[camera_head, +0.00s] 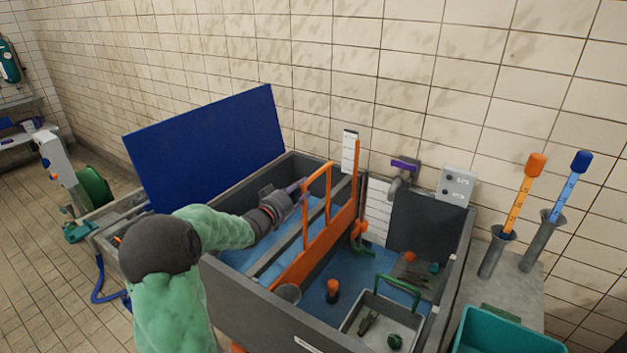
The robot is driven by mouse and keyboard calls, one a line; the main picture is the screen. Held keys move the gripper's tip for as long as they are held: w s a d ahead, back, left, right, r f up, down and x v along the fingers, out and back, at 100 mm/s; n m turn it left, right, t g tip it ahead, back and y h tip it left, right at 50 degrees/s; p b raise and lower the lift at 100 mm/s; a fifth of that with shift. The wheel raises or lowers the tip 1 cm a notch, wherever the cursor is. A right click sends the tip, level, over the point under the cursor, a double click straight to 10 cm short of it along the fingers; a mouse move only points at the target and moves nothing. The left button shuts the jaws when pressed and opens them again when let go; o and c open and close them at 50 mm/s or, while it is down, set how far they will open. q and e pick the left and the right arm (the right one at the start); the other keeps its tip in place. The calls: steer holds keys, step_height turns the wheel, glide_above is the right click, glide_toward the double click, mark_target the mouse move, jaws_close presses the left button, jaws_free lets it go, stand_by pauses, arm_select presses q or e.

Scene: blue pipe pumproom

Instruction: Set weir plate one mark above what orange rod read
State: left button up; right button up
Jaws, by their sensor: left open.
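The orange weir plate (318,245) stands across the grey tank, with a tall orange loop handle (328,175) rising from it. My left gripper (300,188) is open beside the handle's left post; I cannot tell whether it touches it. A white marked scale (350,152) stands behind the plate, and a wider white marked board (377,212) is on the tank's back wall. Their marks are too small to read. The orange rod (521,195) stands in a grey holder at the right, its graduations unreadable here. My right gripper is out of view.
A blue rod (566,190) stands in a second holder beside the orange one. A raised blue lid (210,150) is at the tank's left. A tray with a green handle (398,291) sits at the tank's front right. A teal bin (505,335) is at lower right.

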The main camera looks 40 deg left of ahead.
mark_target(312, 176)
arm_select(q)
steer(key=w, duration=0.2)
steer(key=w+b, duration=0.1)
steer(key=w, duration=0.4)
steer(key=shift+w+a, duration=0.15)
steer(key=shift+a, duration=0.2)
jaws_close()
